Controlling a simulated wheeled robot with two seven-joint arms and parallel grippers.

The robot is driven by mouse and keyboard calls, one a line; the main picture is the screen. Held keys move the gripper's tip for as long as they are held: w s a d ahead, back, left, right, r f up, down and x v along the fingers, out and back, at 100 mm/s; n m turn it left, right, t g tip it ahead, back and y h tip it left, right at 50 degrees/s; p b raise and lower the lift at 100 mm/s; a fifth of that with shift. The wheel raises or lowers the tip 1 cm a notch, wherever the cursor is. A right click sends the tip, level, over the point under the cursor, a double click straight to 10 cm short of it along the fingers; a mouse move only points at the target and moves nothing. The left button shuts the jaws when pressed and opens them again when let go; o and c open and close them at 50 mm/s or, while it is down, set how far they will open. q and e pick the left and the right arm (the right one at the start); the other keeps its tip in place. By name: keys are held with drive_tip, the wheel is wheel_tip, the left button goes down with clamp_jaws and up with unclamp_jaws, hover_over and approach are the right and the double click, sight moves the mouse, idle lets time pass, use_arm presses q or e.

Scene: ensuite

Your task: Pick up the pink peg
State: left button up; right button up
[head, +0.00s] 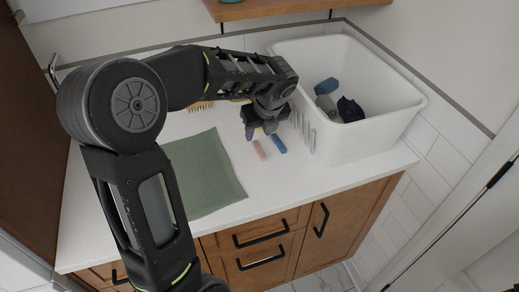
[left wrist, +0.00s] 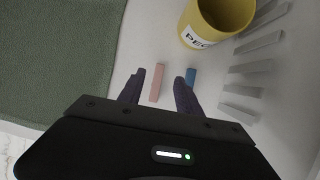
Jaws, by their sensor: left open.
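The pink peg (head: 260,150) lies on the white counter just in front of my left gripper (head: 260,132). A blue peg (head: 279,144) lies to its right, roughly parallel. In the left wrist view, the pink peg (left wrist: 154,88) shows between the two open fingers of the left gripper (left wrist: 160,77), with nothing held. There the blue peg (left wrist: 190,77) shows at the right finger, partly hidden by it. From these views I cannot tell how high the fingers are above the counter. My right gripper is not in view.
A yellow cup (left wrist: 220,16) with a partly readable label stands beyond the pegs. A white bin (head: 350,145) with blue and dark items stands right of the gripper. A green cloth (head: 205,175) lies left. A yellow bristled object (head: 200,106) is partly hidden behind my arm.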

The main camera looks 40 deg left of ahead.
sight(256, 143)
use_arm(q)
drive_tip(key=shift+f, duration=0.2)
drive_tip(key=shift+p+x, duration=0.4)
drive_tip(key=shift+x, duration=2.2)
drive_tip(key=shift+f, duration=0.1)
drive_tip(key=shift+c, duration=0.4)
clamp_jaws()
